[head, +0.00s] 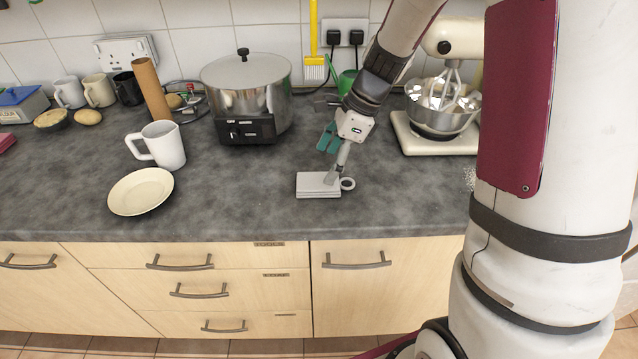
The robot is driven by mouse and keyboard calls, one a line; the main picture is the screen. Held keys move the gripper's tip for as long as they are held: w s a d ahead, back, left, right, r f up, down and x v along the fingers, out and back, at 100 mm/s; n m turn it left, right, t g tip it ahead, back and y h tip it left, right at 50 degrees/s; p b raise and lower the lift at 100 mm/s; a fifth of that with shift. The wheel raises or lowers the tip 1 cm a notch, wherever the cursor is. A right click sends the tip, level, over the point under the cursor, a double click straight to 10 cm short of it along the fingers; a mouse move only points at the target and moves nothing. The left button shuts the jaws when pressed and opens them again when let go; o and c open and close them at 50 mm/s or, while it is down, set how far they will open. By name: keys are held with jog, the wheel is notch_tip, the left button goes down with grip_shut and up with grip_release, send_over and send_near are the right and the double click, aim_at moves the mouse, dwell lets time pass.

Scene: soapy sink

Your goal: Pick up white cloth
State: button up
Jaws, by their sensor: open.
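A white folded cloth (312,189) appears to be the flat, layered, pale rectangle on the grey counter, near its front edge. A small pale ring (348,184) lies against or just beside its right end; I cannot tell whether they touch. My gripper (334,177) is open and points down over the right part of the cloth. A grey finger covers a little of the cloth's top right corner. I cannot tell whether the finger touches it, and the other finger is not clearly visible.
A teal object (328,138) lies behind the cloth, close to my gripper. A steel pot (246,90) stands behind left and a stand mixer (440,120) behind right. A white mug (163,145) and a cream plate (141,191) are left. The counter between plate and cloth is clear.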

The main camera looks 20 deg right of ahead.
aim_at(317, 180)
jog(key=x, duration=0.5)
jog(key=shift+s+f, duration=0.1)
jog(key=shift+s, duration=0.1)
jog(key=c, duration=1.2)
jog(key=shift+c, duration=0.2)
jog(key=shift+r, duration=0.6)
jog(key=r, duration=0.1)
jog(key=s+r, duration=0.1)
jog(key=shift+r, duration=0.3)
jog(key=s+r, duration=0.1)
jog(key=s, duration=1.4)
